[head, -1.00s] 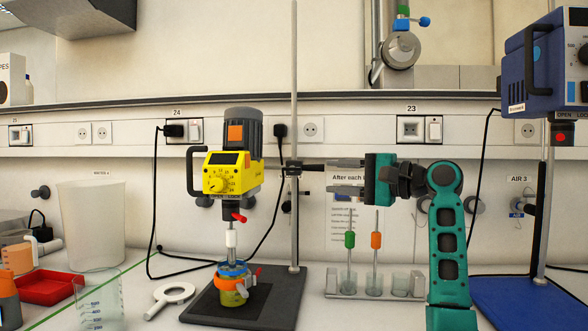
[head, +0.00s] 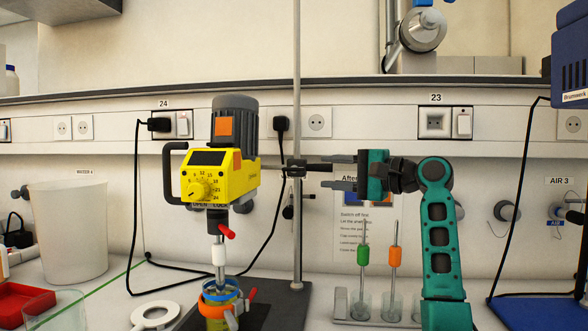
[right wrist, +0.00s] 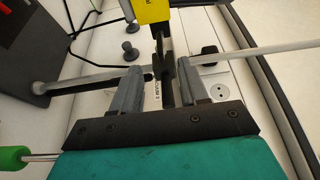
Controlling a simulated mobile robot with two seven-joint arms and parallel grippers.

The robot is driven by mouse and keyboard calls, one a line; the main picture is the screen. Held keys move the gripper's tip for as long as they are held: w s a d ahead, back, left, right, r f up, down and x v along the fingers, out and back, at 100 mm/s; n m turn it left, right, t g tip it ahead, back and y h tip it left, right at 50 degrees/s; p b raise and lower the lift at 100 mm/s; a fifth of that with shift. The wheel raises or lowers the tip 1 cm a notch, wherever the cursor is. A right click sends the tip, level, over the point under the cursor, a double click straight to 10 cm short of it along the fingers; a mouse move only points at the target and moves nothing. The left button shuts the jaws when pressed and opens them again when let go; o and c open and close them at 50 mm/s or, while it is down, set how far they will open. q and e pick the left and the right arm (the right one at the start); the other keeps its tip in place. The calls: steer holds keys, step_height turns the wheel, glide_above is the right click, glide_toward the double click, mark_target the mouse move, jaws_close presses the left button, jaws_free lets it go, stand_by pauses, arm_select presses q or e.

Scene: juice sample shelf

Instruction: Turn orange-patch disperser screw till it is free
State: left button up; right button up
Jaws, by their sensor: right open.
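The disperser has a yellow housing (head: 222,181) and a grey motor with an orange patch (head: 225,130). It is held on an upright metal rod by a dark clamp (head: 295,169). A black screw (head: 318,167) sticks out of the clamp to the right. My right gripper (head: 322,172) is open and level with it. The screw's end lies between the fingertips, with no grip on it. In the right wrist view the dark screw (right wrist: 168,88) shows between the two grey fingers (right wrist: 160,78). My left gripper is not in view.
A red lever (head: 228,232) and shaft hang below the housing, over a jar (head: 220,318) with blue and orange rings. Green (head: 363,255) and orange (head: 395,257) tagged rods stand in a rack just below my right gripper. A tall beaker (head: 68,235) stands left.

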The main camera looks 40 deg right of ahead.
mark_target(303, 170)
steer(key=p+x, duration=0.1)
steer(key=x, duration=0.9)
steer(key=shift+f, duration=0.1)
jaws_close()
